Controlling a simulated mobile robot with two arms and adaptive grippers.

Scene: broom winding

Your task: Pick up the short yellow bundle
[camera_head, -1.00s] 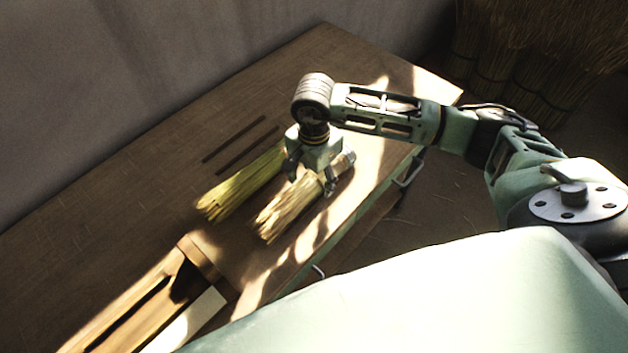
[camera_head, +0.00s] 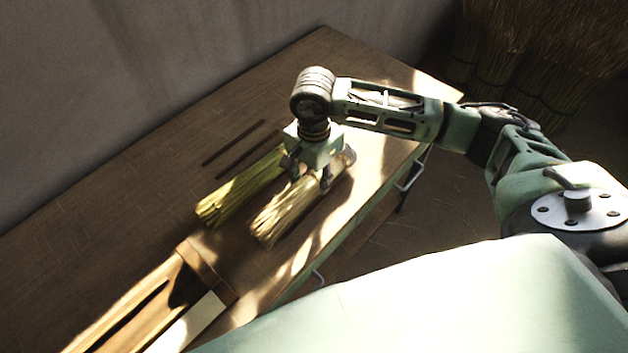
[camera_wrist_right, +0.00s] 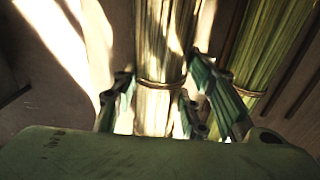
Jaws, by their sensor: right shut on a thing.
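The short yellow bundle (camera_head: 286,212) lies on the wooden table, its loose end toward the lower left and its tied end under my right gripper (camera_head: 310,180). The right gripper is shut on this bundle, with fingers on both sides of it. In the right wrist view the bundle (camera_wrist_right: 160,60) runs between the fingers of my right gripper (camera_wrist_right: 165,105), with a thin tie band across it. Whether the bundle is clear of the table is hard to tell. My left gripper is not in view.
A longer greener bundle (camera_head: 240,192) lies close beside, on the left. Two dark slots (camera_head: 238,143) mark the table (camera_head: 150,165) behind. A wooden tray or box (camera_head: 135,300) is at the lower left. Tall straw bundles (camera_head: 530,60) stand at the back right.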

